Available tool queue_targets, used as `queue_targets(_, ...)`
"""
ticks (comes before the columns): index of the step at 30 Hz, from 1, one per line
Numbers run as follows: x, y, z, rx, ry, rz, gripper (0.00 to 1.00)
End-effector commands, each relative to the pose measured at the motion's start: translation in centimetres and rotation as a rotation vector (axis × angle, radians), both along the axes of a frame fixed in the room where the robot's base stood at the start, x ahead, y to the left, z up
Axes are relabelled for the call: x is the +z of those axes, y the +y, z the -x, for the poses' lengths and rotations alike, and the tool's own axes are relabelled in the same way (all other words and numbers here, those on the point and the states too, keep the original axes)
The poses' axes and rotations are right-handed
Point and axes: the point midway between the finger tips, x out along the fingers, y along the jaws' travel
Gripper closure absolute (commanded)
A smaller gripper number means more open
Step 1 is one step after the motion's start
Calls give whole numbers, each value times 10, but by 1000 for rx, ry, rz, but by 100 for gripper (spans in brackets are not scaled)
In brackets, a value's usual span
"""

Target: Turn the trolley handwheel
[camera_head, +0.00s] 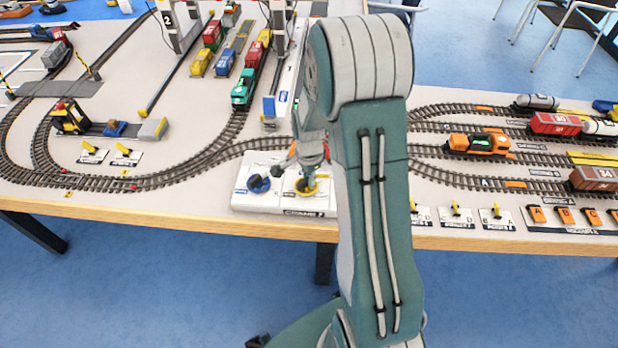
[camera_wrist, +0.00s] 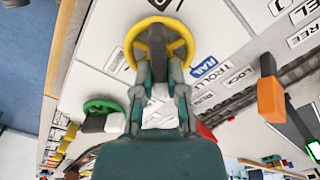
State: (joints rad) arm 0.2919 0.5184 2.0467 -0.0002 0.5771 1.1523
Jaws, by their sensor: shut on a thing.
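A yellow handwheel (camera_head: 304,186) stands on a white control panel (camera_head: 270,205) labelled CRANE near the table's front edge. My gripper (camera_head: 309,174) reaches down onto this wheel from above. In the wrist view the yellow handwheel (camera_wrist: 135,45) is at the top, with lettering starting "TROLL" beside it. My gripper (camera_wrist: 159,78) is shut on the wheel around its dark middle part; the exact contact is partly hidden by the fingers. A blue handwheel (camera_head: 258,183) is on the panel, left of the yellow one. A green handwheel (camera_wrist: 103,106) shows in the wrist view.
Model tracks curve behind the panel. A teal locomotive (camera_head: 242,92) stands on one track, and an orange locomotive (camera_head: 480,143) is at the right. Small yellow levers (camera_head: 123,151) and orange switches (camera_head: 537,214) line the front. Crane posts (camera_head: 178,28) rise at the back.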

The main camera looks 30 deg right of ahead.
Motion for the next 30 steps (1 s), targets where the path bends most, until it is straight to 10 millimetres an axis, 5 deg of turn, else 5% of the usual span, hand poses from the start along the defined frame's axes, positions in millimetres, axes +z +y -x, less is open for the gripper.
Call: queue_targets(30,-1,4,-8,811,-2,0,100)
